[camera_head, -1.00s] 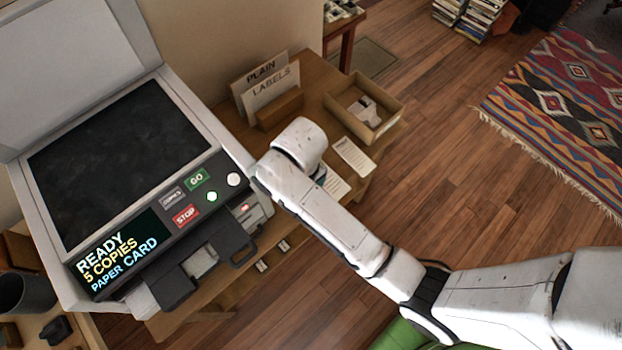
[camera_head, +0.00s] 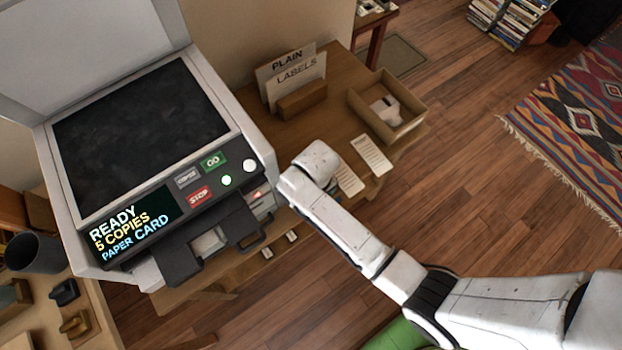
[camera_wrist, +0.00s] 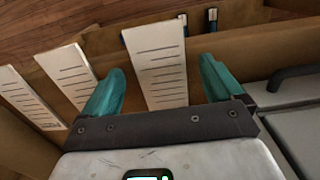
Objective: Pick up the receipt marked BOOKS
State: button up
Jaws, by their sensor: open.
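Several white paper slips with printed lines lie on the wooden table. In the head view one slip (camera_head: 371,155) shows whole, and a second slip (camera_head: 349,180) is partly covered by my arm. The wrist view shows a left slip (camera_wrist: 28,97), a middle slip (camera_wrist: 67,76) and a slip between my fingers (camera_wrist: 157,62). No word BOOKS is readable on any of them. My gripper (camera_wrist: 162,68) is open, its teal fingers on either side of that last slip; contact cannot be told. In the head view the fingers are hidden behind my arm's end.
A copier (camera_head: 140,135) with a lit panel stands left of my arm, its tray handles jutting forward. Behind are PLAIN and LABELS cards (camera_head: 298,75) in a wooden holder (camera_head: 303,100). An open box (camera_head: 409,136) sits at the table's right end.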

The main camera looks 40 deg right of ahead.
jog(key=shift+f, duration=0.2)
jog(key=c, duration=1.1)
